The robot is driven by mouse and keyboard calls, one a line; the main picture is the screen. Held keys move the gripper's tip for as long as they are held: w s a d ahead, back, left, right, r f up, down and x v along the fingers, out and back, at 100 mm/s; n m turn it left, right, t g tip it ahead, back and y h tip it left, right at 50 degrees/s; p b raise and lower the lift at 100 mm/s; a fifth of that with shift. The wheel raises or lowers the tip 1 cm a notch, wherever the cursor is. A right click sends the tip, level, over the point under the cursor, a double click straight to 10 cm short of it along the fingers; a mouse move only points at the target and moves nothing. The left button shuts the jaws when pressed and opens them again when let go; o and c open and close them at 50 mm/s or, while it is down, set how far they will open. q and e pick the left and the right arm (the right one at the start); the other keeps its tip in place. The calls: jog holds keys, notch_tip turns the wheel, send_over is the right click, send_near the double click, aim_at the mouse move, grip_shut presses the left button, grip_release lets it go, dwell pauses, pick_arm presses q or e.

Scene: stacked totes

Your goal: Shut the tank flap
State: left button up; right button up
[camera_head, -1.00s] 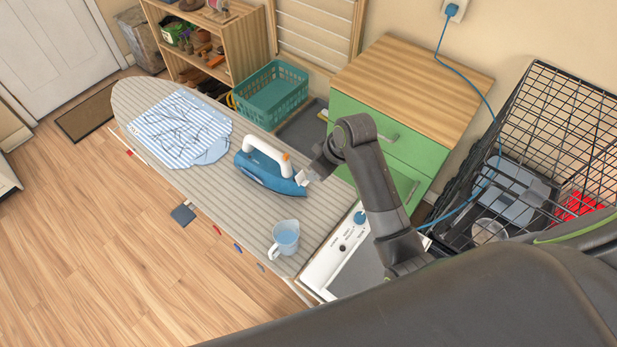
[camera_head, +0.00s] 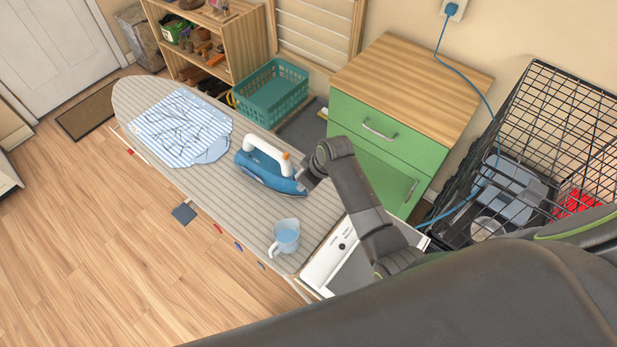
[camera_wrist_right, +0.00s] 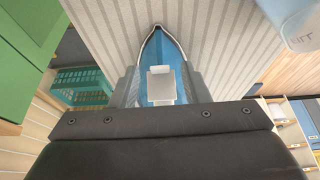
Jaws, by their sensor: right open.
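The blue and white iron (camera_head: 262,174) lies on the striped ironing board, nose towards my right arm. My right gripper (camera_head: 309,178) is at its nose in the head view. In the right wrist view the blue nose (camera_wrist_right: 159,52) points away from the camera, between the two open dark fingers (camera_wrist_right: 160,88). A pale square flap (camera_wrist_right: 160,80) shows between the fingers, seemingly raised from the iron's body. I cannot tell its exact angle or whether a finger touches it. In the head view my gripper hides the flap. My left gripper is not in view.
A measuring cup (camera_head: 286,238) with bluish liquid stands on the ironing board (camera_head: 250,222), near the iron. A striped cloth (camera_head: 180,130) lies at the far end. A green drawer cabinet (camera_head: 390,140) stands beside the board, with a teal basket (camera_head: 272,95) behind.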

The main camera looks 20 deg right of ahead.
grip_shut()
jog(key=shift+w+a+r+g+p, duration=0.2)
jog(key=shift+r+g+p, duration=0.25)
jog(key=shift+p, duration=0.55)
jog(key=shift+w+a+g+h+p, duration=0.1)
jog(key=shift+w+g+h+p, duration=0.1)
jog(key=shift+g+h+p, duration=0.35)
jog(key=shift+w+a+f+g+h, duration=0.15)
jog(key=shift+w+g+h, duration=0.15)
jog(key=shift+g+h, duration=0.3)
jog(key=shift+w+a+g+h, duration=0.15)
jog(key=shift+g+h, duration=0.2)
jog(key=shift+g, duration=0.35)
